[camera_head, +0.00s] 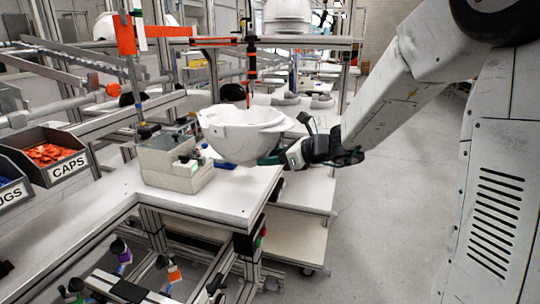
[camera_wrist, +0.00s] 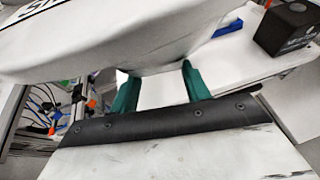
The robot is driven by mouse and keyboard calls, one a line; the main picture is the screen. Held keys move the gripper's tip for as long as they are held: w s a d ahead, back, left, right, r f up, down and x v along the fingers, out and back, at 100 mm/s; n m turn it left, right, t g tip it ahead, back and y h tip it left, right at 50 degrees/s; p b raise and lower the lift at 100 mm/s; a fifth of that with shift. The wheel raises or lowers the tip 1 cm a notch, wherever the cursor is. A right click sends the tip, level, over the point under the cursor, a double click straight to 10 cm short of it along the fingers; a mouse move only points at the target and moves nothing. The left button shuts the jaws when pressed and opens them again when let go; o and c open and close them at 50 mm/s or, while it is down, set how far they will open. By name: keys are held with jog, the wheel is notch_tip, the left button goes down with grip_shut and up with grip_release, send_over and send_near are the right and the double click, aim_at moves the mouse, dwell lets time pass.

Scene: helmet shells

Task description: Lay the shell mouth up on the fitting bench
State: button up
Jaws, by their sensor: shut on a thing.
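A white helmet shell (camera_head: 240,135) is mouth up in the head view, its open hollow facing upward. My gripper (camera_head: 278,158) is shut on the shell at its right side and holds it over the white bench top (camera_head: 222,202). The shell also fills the upper part of the wrist view (camera_wrist: 120,38), with dark lettering at its top left. The green fingers of my gripper (camera_wrist: 158,85) reach up to the shell's edge there; their tips are partly hidden by it. I cannot tell whether the shell's underside touches the bench.
A beige box-shaped device (camera_head: 175,165) stands on the bench just left of the shell. Bins of caps (camera_head: 55,155) and plugs stand at the far left. More white shells (camera_head: 288,12) rest on a shelf behind. A black box (camera_wrist: 285,28) shows in the wrist view. Floor at right is clear.

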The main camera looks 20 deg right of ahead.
jog(key=shift+d, duration=0.1)
notch_tip(320, 180, down, 8)
jog(key=shift+f, duration=0.25)
dwell(0.6)
jog(key=o, duration=1.3)
jog(key=shift+s+f, duration=0.1)
jog(key=v, duration=0.7)
jog(key=shift+s+d+r, duration=0.2)
jog(key=shift+s+d, duration=0.05)
